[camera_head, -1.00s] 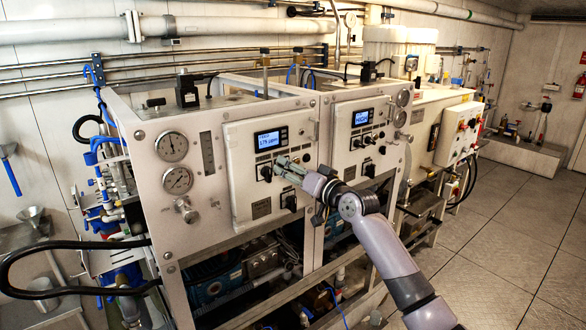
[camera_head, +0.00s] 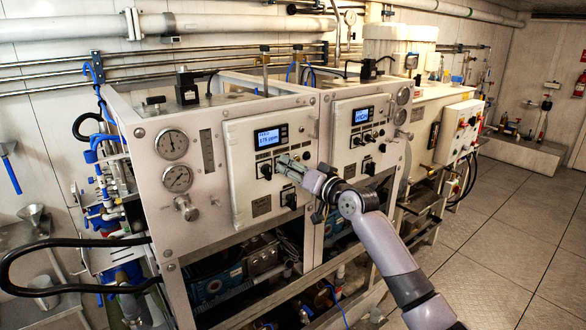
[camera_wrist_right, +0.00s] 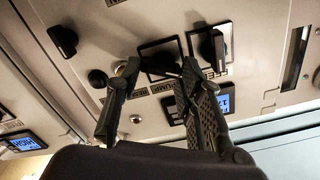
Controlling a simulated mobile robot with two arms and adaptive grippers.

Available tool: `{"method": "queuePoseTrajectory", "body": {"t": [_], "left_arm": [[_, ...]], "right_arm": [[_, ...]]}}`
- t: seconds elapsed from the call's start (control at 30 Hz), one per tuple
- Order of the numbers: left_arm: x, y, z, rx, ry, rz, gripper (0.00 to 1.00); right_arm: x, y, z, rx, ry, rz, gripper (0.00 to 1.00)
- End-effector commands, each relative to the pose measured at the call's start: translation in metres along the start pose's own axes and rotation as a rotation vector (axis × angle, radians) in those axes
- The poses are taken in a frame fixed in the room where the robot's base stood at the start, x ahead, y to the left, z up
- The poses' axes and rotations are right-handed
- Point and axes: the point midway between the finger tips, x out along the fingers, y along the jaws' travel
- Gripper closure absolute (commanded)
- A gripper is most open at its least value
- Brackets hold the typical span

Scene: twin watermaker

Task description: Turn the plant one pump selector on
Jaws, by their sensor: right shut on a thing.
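The plant one panel (camera_head: 240,150) is the nearer pale panel, with a lit blue display. My right gripper (camera_head: 280,163) reaches it from the right, just below the display. In the right wrist view its two fingers (camera_wrist_right: 161,67) stand on either side of the black pump selector (camera_wrist_right: 160,62), on a dark-edged square plate, and are shut on it. The fingers partly cover the selector, so its setting cannot be read. In the head view the gripper hides it. My left gripper is not in view.
One black knob (camera_head: 265,171) sits left of the gripper and another (camera_head: 289,200) below it. The plant two panel (camera_head: 358,140) is to the right. Two gauges (camera_head: 176,178) are on the left. Floor (camera_head: 500,230) at the right is clear.

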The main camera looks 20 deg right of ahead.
Motion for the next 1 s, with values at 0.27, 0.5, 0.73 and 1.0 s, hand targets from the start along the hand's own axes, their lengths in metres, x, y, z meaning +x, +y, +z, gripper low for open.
{"method": "queuePoseTrajectory", "body": {"t": [0.27, 0.5, 0.73, 1.0], "left_arm": [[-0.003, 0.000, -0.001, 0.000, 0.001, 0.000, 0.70], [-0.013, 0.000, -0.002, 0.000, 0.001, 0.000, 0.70], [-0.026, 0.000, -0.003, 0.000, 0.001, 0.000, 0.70], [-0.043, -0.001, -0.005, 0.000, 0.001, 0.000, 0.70]], "right_arm": [[0.000, 0.000, 0.000, 0.036, -0.001, 0.001, 0.93], [0.000, -0.001, -0.001, 0.171, -0.001, 0.000, 0.93], [0.000, 0.000, -0.001, 0.377, -0.001, 0.001, 0.93], [0.000, 0.000, 0.000, 0.634, 0.000, 0.000, 0.93]]}}
